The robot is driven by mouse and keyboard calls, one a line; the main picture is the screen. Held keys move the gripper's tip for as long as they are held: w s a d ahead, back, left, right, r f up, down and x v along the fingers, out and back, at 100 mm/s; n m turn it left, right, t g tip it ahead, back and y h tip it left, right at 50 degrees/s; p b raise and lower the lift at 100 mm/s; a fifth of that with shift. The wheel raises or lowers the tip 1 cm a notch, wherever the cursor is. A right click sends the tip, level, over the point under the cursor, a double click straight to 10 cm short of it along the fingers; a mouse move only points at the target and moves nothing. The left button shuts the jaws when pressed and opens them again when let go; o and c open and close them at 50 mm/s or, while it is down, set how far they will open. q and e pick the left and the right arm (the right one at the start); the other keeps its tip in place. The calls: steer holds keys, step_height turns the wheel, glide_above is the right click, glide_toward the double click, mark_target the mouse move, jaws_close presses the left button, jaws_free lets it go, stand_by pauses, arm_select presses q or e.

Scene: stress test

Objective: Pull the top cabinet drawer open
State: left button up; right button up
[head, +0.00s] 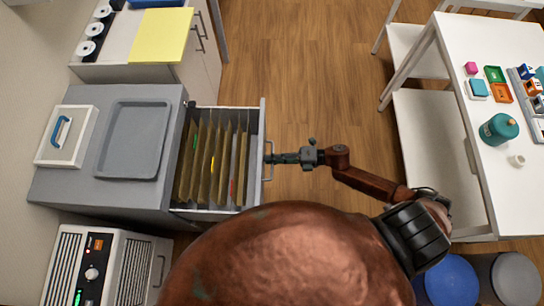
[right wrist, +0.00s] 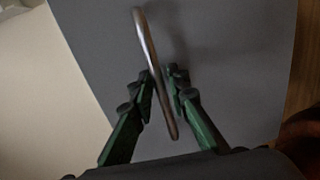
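The top drawer (head: 262,120) of the grey cabinet (head: 80,192) stands pulled out to the right. Its inside and a row of brown hanging files (head: 213,165) show in the head view. The drawer's metal handle (head: 269,172) is on its front; it also shows in the right wrist view (right wrist: 146,38). My right gripper (head: 275,158) is at the handle, with its green fingers closed in on either side of the bar. Whether both fingertips press on it is hard to see. My left gripper is not in view.
A grey tray (head: 133,140) and a white box with a blue handle (head: 66,136) lie on the cabinet top. A white appliance (head: 135,270) stands below in the picture. A white table (head: 480,40) with small items is at the right. Wooden floor (head: 300,70) lies clear between.

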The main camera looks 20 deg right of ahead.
steer(key=v, duration=1.2)
steer(key=shift+f, duration=0.1)
steer(key=d+f+m+t+h+p, duration=0.45)
steer(key=d+f+m+h, duration=0.45)
steer(key=d+f+m, duration=0.6)
steer(key=s+d+f+m+g+h+p, duration=0.2)
steer(key=s+f+m+g+h+p, duration=0.3)
steer(key=s+f, duration=0.85)
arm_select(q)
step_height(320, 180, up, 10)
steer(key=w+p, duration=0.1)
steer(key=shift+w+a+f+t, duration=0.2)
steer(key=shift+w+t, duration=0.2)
arm_select(e)
steer(key=s+a+f+m+g, duration=0.2)
steer(key=s+a+f+m, duration=0.1)
steer(key=s, duration=0.6)
steer(key=s+a+f+m+g, duration=0.2)
steer(key=s+a+f+m, duration=0.1)
steer(key=s, duration=0.6)
steer(key=s+a+f+m+g, duration=0.2)
steer(key=s+a, duration=0.3)
steer(key=s, duration=0.5)
steer(key=shift+f+m, duration=0.6)
steer(key=shift+f, duration=0.15)
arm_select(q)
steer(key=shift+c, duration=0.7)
